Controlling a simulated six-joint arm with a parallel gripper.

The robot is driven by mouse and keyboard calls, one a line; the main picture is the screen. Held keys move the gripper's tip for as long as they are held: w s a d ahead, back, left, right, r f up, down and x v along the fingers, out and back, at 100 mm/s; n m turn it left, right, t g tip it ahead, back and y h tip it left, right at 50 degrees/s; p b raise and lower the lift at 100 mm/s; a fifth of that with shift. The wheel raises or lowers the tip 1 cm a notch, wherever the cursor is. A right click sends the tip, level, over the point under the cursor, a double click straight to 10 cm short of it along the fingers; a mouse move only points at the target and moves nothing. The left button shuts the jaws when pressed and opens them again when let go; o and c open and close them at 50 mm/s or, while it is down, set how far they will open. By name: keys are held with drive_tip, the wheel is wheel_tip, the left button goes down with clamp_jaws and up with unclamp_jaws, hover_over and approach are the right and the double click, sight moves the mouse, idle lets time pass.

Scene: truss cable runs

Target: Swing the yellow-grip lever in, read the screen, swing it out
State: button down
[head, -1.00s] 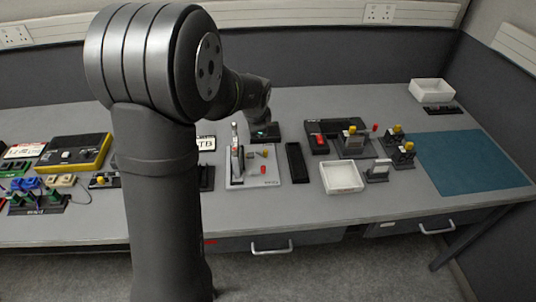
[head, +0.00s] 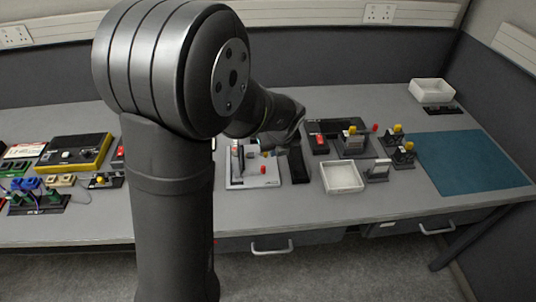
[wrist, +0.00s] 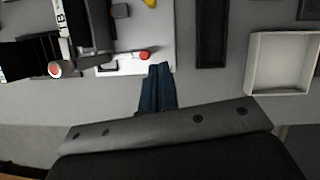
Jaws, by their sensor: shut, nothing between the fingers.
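A light grey board (head: 245,183) on the bench carries a small yellow grip (head: 266,154) and a red knob (head: 263,170). In the wrist view the yellow grip (wrist: 150,3) is cut by the top edge, and the red knob (wrist: 145,56) is on a lever on the board (wrist: 165,50). My gripper (wrist: 158,66) is shut and empty, its dark blue fingertips just beside the red knob and apart from the yellow grip. In the head view my wrist hides the fingertips and the bench behind the board. I cannot make out a lit screen.
A black tray (head: 296,166) lies right of the board, then a white bin (head: 342,178). Other yellow-topped fixtures (head: 403,152) stand further right, before a clear teal mat (head: 475,160). A red-ended button (wrist: 55,69) is left of the board.

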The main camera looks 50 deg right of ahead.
drive_tip(key=shift+f, duration=0.1)
drive_tip(key=x, duration=1)
drive_tip(key=shift+w+f, duration=0.1)
drive_tip(key=shift+f, duration=0.05)
drive_tip(key=shift+w+d, duration=0.75)
drive_tip(key=shift+w, duration=0.25)
drive_tip(key=shift+w+d, duration=0.35)
drive_tip(key=shift+w, duration=0.2)
